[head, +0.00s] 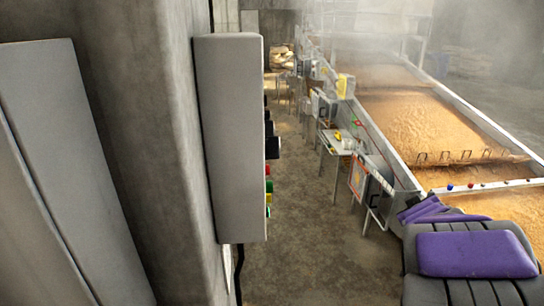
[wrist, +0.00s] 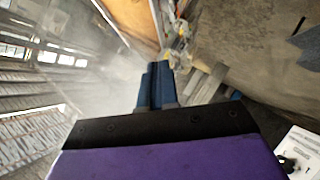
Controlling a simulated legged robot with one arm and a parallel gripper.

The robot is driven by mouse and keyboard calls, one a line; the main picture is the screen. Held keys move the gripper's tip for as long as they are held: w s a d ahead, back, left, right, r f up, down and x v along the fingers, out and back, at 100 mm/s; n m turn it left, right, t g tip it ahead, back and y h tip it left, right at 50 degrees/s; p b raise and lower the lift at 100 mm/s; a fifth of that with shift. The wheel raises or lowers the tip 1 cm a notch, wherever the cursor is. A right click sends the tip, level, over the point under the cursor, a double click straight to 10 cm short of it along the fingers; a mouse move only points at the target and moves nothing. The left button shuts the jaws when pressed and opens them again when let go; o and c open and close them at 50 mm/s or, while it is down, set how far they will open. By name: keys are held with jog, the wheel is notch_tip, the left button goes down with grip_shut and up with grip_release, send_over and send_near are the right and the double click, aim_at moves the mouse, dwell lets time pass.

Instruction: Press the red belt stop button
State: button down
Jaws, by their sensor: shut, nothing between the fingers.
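A grey control box (head: 230,140) is mounted on the concrete wall at the left of the head view. Small coloured buttons stick out from its right-hand side and show only edge-on. One is a red button (head: 268,170), with green and yellow ones below it. I cannot tell from any label whether this red one is the belt stop. In the wrist view my gripper (wrist: 155,70) has its two blue fingers together, with nothing between them. The fingers are apart from the box. The head view shows my purple and black arm at the lower right, but the fingertips cannot be made out there.
A long trough of grain (head: 410,115) runs along the right, with a metal rail and small red and blue knobs (head: 470,185). Small stands and a table (head: 335,142) line its near side. The floor (head: 300,230) between box and trough is clear. Steam hazes the background.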

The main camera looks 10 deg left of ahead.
jog(key=w+a+r+n+t+y+p, duration=0.1)
jog(key=w+a+r+n+y+p, duration=0.3)
jog(key=a, duration=0.3)
jog(key=w+a+r+n+t+y+p, duration=0.1)
jog(key=w+a+r+n+t+y, duration=0.1)
jog(key=w+a+n+y, duration=0.4)
jog(key=s+a+n+g+y+p, duration=0.3)
jog(key=a+n+g+y, duration=0.3)
jog(key=a+y, duration=0.3)
jog(key=a+p, duration=0.1)
jog(key=a, duration=0.2)
jog(key=shift+s+a+f+y, duration=0.4)
jog(key=shift+s, duration=0.1)
jog(key=s+a+b, duration=0.2)
jog(key=a, duration=0.5)
jog(key=shift+a, duration=0.4)
jog(key=shift+s+a, duration=0.15)
